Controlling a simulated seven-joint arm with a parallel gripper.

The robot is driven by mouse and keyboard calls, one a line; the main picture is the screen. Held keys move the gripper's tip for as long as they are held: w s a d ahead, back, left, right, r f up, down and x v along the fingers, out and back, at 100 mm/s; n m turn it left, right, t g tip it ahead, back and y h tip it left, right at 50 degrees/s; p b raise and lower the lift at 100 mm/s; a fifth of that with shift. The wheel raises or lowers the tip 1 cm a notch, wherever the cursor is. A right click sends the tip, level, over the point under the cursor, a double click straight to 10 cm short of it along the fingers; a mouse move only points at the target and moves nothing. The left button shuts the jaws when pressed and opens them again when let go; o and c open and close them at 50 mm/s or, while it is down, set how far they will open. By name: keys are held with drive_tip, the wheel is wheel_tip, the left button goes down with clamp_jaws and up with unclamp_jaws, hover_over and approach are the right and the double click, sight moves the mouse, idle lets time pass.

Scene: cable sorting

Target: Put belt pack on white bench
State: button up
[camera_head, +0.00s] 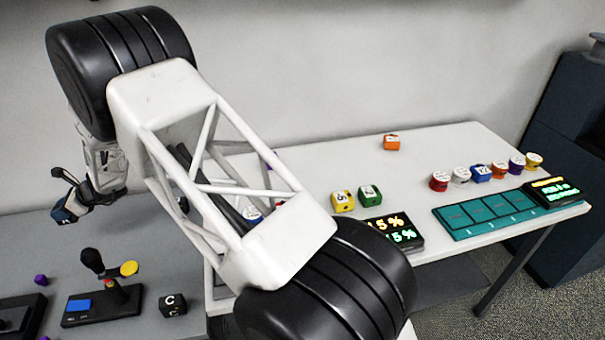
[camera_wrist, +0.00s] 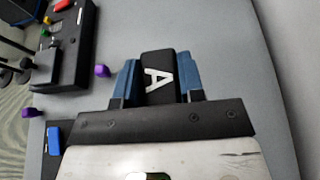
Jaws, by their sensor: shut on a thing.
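My gripper (camera_head: 72,204) is at the far left of the head view, above the grey table (camera_head: 40,240). In the wrist view my gripper (camera_wrist: 158,82) has its blue fingers closed on the two sides of a black block (camera_wrist: 156,60) with a white letter A. I cannot tell from its look whether this block is the belt pack. The white bench (camera_head: 440,150) stands to the right, apart from my gripper. My arm hides part of its left side.
The bench holds a yellow block (camera_head: 343,201), a green block (camera_head: 370,195), an orange block (camera_head: 391,143), a teal tray (camera_head: 480,232) and a row of several coloured pieces. The grey table holds a joystick box (camera_head: 104,305) and a black C block (camera_head: 173,304).

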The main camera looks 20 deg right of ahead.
drive_tip(key=w+d+r+m+t, duration=0.15)
drive_tip(key=w+d, duration=0.25)
drive_tip(key=d, duration=1)
drive_tip(key=w+d+r+m+t+h, duration=0.15)
drive_tip(key=w+d, duration=0.35)
drive_tip(key=d, duration=0.9)
drive_tip(key=w+d+r+m+t+y, duration=0.1)
drive_tip(key=w+d+r+t, duration=0.2)
drive_tip(key=d, duration=1.1)
drive_tip(key=d+m, duration=0.1)
drive_tip(key=d, duration=0.6)
drive_tip(key=d+r+m+h, duration=0.1)
drive_tip(key=d, duration=0.6)
drive_tip(key=s+d+r+t+h, duration=0.1)
drive_tip(key=d, duration=0.7)
drive_tip(key=shift+r+m, duration=0.2)
drive_tip(key=shift+m, duration=0.2)
drive_tip(key=s+d+r+m+t, duration=0.1)
drive_tip(key=s+d, duration=0.2)
drive_tip(key=d, duration=0.7)
drive_tip(key=s+d+r+m+t+h, duration=0.1)
drive_tip(key=s+d, duration=0.3)
drive_tip(key=d, duration=0.6)
drive_tip(key=shift+s+t, duration=0.3)
drive_tip(key=shift+h, duration=0.35)
drive_tip(key=shift+f, duration=3.05)
